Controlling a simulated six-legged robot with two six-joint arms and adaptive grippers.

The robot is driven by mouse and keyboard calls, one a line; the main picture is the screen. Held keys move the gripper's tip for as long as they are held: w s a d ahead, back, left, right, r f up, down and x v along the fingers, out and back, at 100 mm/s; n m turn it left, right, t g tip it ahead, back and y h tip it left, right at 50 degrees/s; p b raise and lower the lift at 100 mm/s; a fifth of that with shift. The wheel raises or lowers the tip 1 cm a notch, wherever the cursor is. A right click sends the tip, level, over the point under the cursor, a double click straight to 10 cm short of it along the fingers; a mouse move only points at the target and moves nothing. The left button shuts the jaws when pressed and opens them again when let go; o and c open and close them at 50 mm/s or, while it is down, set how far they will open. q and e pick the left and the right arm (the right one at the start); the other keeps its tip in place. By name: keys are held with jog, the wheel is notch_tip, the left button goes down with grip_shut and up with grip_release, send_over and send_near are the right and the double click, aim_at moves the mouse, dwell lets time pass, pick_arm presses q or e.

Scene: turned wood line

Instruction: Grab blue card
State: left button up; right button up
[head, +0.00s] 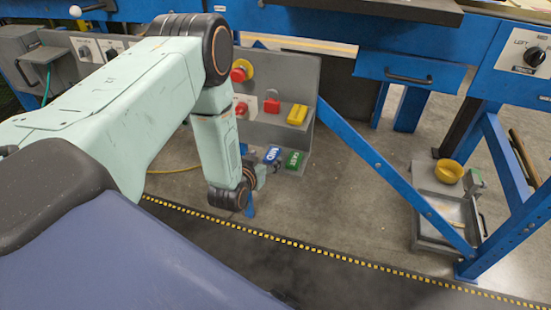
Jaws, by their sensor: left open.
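The blue card (272,154) lies on the lower ledge of a grey control panel (300,69), left of a green card (294,160). Both carry white lettering too small to read surely. My left gripper (266,172) is just below and left of the blue card in the picture. It is small and partly hidden by its own wrist; it is open and looks empty. I cannot tell whether it touches the card. My right gripper is not in view.
Above the cards, the panel carries a yellow block (297,114), a red block (272,105) and a red knob (242,70). A blue diagonal brace (390,176) stands to the right. Open floor lies between.

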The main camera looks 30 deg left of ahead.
aim_at(273, 152)
pick_arm(q)
jog(key=b+x, duration=0.1)
jog(key=x, duration=0.1)
jog(key=b+x, duration=0.1)
jog(key=x, duration=0.1)
jog(key=shift+d+f, duration=0.15)
jog(key=shift+f, duration=0.2)
jog(key=shift+w+f+b, duration=0.15)
jog(key=shift+w+b, duration=0.15)
jog(key=shift+w, duration=0.15)
jog(key=shift+c, duration=0.5)
jog(key=c, duration=0.9)
jog(key=shift+o, duration=0.2)
jog(key=shift+s+r, duration=0.1)
jog(key=shift+r, duration=0.15)
